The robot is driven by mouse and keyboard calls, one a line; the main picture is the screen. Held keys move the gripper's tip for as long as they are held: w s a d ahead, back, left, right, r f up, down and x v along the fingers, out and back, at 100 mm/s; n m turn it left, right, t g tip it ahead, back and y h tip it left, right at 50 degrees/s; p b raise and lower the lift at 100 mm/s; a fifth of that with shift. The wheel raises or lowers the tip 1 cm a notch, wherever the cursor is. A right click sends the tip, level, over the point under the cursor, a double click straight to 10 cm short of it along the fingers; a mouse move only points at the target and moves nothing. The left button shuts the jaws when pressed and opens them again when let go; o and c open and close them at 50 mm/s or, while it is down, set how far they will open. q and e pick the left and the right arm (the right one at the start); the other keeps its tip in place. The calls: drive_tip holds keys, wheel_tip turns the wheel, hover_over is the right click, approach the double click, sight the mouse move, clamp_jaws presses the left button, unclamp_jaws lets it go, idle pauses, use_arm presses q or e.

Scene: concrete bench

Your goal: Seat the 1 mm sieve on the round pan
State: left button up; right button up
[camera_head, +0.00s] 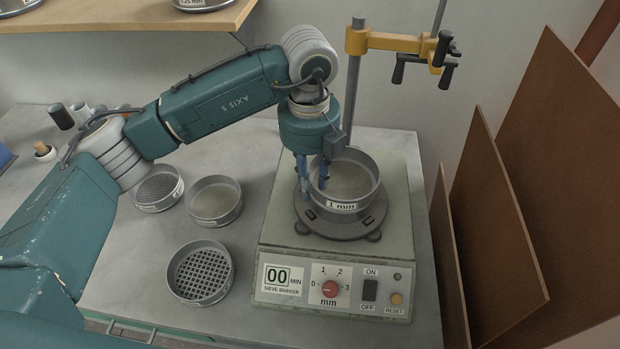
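The 1 mm sieve (352,205), a grey metal ring with a white "1 mm" label on its front, stands level over the dark round plate (340,228) on the sieve shaker. A pan directly under the sieve cannot be made out apart from the sieve wall and plate. My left gripper (312,183) points down at the sieve's left rim. One blue finger is outside the wall and one inside, with a visible gap between them. Whether either finger touches the wall is unclear. My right gripper is not in view.
The sieve shaker (278,238) has a yellow clamp arm (395,42) on a post behind. Left of it lie a coarse-mesh sieve (201,273), a round sieve or pan (214,201) and another sieve (157,188). Brown boards (495,200) lean at the right.

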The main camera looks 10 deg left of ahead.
use_arm(q)
wheel_tip(320, 180, up, 12)
idle(0.7)
drive_tip(key=shift+s, duration=0.1)
idle(0.3)
